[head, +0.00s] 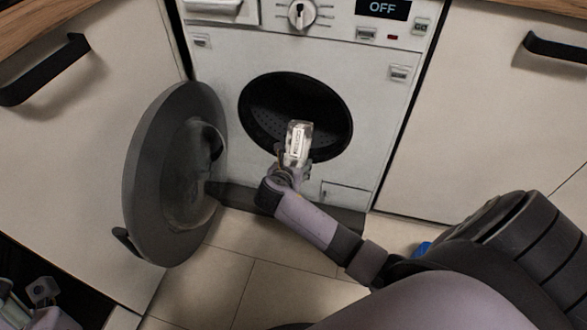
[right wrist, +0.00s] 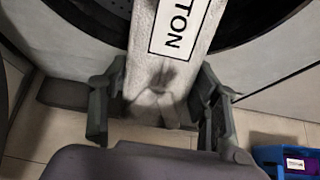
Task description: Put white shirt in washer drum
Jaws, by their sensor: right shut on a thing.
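The white shirt (head: 297,143) is a folded, narrow pale bundle with a printed label; the letters "TON" show on the shirt (right wrist: 160,75) in the right wrist view. My right gripper (head: 290,172) is shut on its lower end, and the fingers stand on both sides of it in the right wrist view (right wrist: 160,105). The shirt points up in front of the lower part of the dark washer drum opening (head: 290,100). I cannot tell whether its tip is inside. Part of my left gripper (head: 38,292) shows at the bottom left corner; its jaw state is unclear.
The round washer door (head: 165,175) hangs open to the left of the opening. The washer's display (head: 383,9) reads OFF. Cabinets with black handles flank it. A blue crate (right wrist: 285,165) stands on the tiled floor at the right.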

